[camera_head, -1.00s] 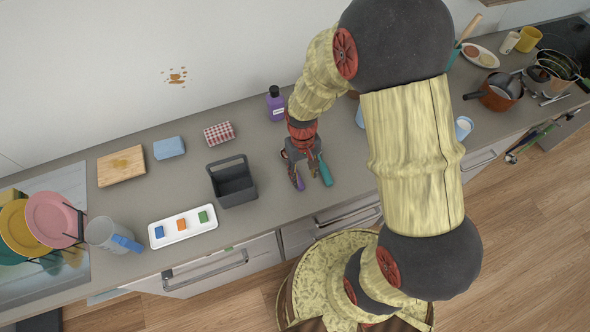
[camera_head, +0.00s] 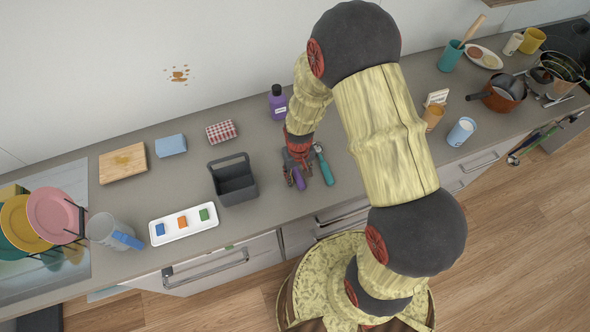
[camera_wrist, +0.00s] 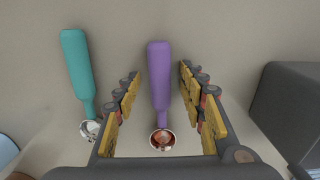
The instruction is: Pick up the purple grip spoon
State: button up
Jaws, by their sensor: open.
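The purple grip spoon (camera_wrist: 160,75) lies on the counter. In the wrist view it runs between my open fingers, with its metal bowl (camera_wrist: 162,140) nearest the palm. My gripper (camera_wrist: 160,98) is open around it, with a gap on both sides and no visible contact. In the head view the purple handle (camera_head: 298,178) shows just below my gripper (camera_head: 292,172), and the rest of the spoon is hidden by it. A teal-handled utensil (camera_wrist: 78,68) lies to the left in the wrist view; in the head view it is right of my gripper (camera_head: 325,168).
A dark grey caddy (camera_head: 235,188) stands left of my gripper in the head view, and on the right in the wrist view (camera_wrist: 290,105). A purple bottle (camera_head: 277,103) stands behind. A white tray (camera_head: 184,235) with coloured blocks lies farther left.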

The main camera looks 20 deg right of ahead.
grip_shut()
dwell(0.5)
